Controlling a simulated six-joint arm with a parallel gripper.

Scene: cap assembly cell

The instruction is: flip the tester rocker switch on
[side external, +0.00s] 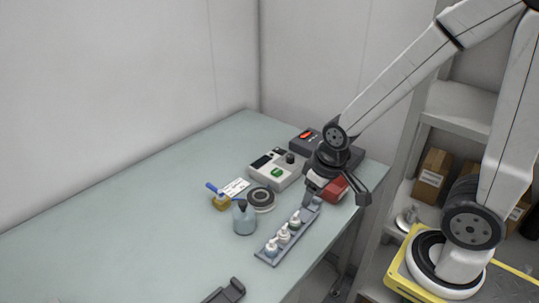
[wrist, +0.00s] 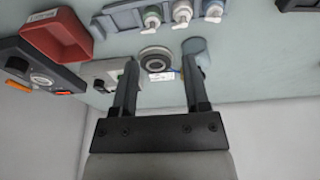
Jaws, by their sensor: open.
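A light grey box (side external: 262,179) with a dark display, a green switch (side external: 277,172) and a black knob stands near the back right of the table. Behind it is a dark grey box (side external: 297,145) with a red-orange switch (side external: 306,135). I cannot tell for sure which box is the tester, nor the switch positions. In the wrist view the light box (wrist: 98,72) is partly hidden by a finger, and the dark box (wrist: 42,62) is at the left. My gripper (side external: 336,202) is open and empty, above the table by the red bin. Its two fingers (wrist: 162,60) are apart.
A red bin (side external: 337,190) is partly hidden by my gripper. A rack (side external: 267,256) of small white-topped bottles, a blue-grey bottle (side external: 244,220), a round dark-ringed disc (side external: 261,198) and a blue-handled yellow item (side external: 220,202) stand nearby. The table's left part is clear.

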